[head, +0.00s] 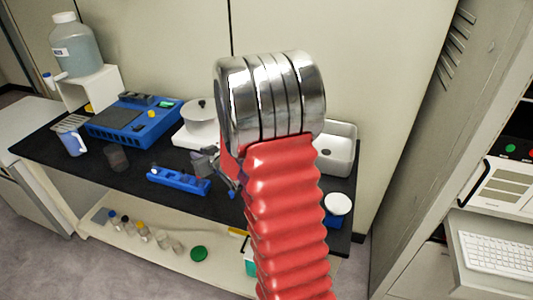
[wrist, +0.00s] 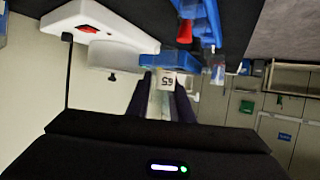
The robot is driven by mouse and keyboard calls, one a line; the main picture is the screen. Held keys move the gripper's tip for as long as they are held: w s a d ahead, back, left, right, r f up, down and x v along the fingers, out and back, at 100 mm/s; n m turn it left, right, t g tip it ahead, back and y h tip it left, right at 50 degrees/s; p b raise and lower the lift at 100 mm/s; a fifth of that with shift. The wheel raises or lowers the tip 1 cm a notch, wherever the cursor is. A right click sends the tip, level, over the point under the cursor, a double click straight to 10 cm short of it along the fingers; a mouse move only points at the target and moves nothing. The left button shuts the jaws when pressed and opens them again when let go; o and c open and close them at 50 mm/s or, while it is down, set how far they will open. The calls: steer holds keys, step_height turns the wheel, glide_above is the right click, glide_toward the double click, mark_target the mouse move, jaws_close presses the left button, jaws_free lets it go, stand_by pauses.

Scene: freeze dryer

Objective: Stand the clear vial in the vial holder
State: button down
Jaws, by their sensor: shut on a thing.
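My gripper (wrist: 164,88) shows in the wrist view with two dark fingers shut on the clear vial (wrist: 161,104). The vial has a white label with dark figures near the fingertips. In the head view my red, ribbed arm hides most of the gripper, and I cannot make out the vial there. The blue vial holder (head: 180,183) lies on the black bench top, just left of my gripper. A blue part with a red piece in it (wrist: 205,22) is near the fingertips in the wrist view; I cannot tell for sure whether it is the holder.
A blue device (head: 135,118), a blue-white jug (head: 73,143) and a dark cup (head: 116,157) stand to the left. A white device (head: 200,118) is behind the holder, a white basin (head: 336,148) to the right. Several small bottles stand on the lower shelf (head: 130,240).

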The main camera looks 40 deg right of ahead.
steer(key=s+d+f+m+h, duration=0.15)
steer(key=s+d, duration=0.25)
steer(key=d, duration=0.6)
steer(key=s+d+f+n+y, duration=0.1)
steer(key=s+d+f, duration=0.2)
steer(key=d, duration=0.6)
steer(key=s+d, duration=0.2)
steer(key=s, duration=0.1)
steer(key=s+d+f+m+h, duration=0.1)
steer(key=s+d, duration=0.1)
steer(key=s, duration=0.1)
steer(key=s+d+f+m+h, duration=0.1)
steer(key=s+d, duration=0.1)
steer(key=shift+s+g+h, duration=0.25)
steer(key=shift+s+g, duration=0.15)
steer(key=shift+a, duration=0.1)
